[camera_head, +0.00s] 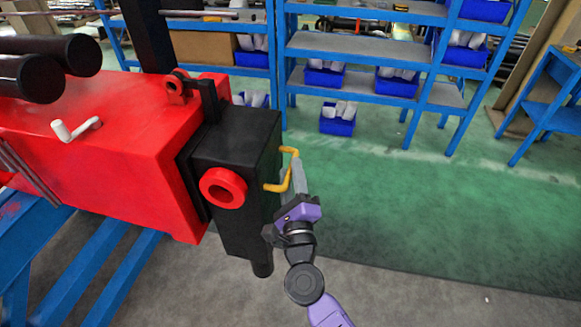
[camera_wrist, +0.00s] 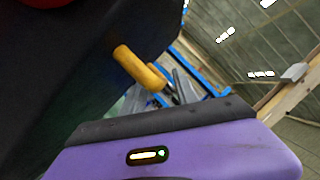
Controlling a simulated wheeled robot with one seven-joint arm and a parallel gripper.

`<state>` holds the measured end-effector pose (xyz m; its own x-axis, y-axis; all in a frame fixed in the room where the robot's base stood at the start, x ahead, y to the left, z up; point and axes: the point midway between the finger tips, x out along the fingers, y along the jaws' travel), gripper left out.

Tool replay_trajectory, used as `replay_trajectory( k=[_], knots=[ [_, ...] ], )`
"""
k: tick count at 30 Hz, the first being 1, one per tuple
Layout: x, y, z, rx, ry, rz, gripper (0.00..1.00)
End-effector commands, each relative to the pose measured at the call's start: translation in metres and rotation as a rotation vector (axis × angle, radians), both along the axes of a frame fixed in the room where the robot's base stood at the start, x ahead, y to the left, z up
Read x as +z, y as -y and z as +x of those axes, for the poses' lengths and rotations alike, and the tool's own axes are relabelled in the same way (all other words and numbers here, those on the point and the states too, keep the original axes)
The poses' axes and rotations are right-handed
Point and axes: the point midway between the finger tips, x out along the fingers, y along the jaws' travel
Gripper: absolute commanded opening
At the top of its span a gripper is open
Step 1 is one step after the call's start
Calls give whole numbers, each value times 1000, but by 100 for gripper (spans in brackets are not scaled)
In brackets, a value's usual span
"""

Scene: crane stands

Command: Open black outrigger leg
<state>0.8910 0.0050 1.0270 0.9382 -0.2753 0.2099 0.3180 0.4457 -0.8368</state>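The black outrigger leg (camera_head: 236,150) is a box with a downward post, at the end of the red beam (camera_head: 95,140). A yellow handle (camera_head: 276,187) stands out from its right side; it also shows in the wrist view (camera_wrist: 138,67). My gripper (camera_head: 297,172) is at this handle, its grey fingers overlapping the handle's outer bar in the head view. Whether the fingers touch or close on the bar cannot be told. The wrist view shows the dark leg surface (camera_wrist: 60,75) close by, and no clear finger gap.
A red ring (camera_head: 207,176) sits on the leg's front face. A white crank handle (camera_head: 75,130) is on the beam. A blue stand (camera_head: 90,265) supports the beam. Blue shelves (camera_head: 350,50) with bins are behind. The green floor (camera_head: 400,200) at right is clear.

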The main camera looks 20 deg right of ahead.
Motion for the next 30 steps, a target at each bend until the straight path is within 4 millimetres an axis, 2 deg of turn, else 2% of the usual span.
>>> replay_trajectory(
  k=[4,12,14,18,30],
  knots=[
    [2,3,9,1,-1,0,36],
    [2,3,10,1,0,0,36],
    [2,3,10,1,0,0,26],
    [2,3,10,1,0,0,0],
    [2,3,10,2,-1,0,0]
  ],
)
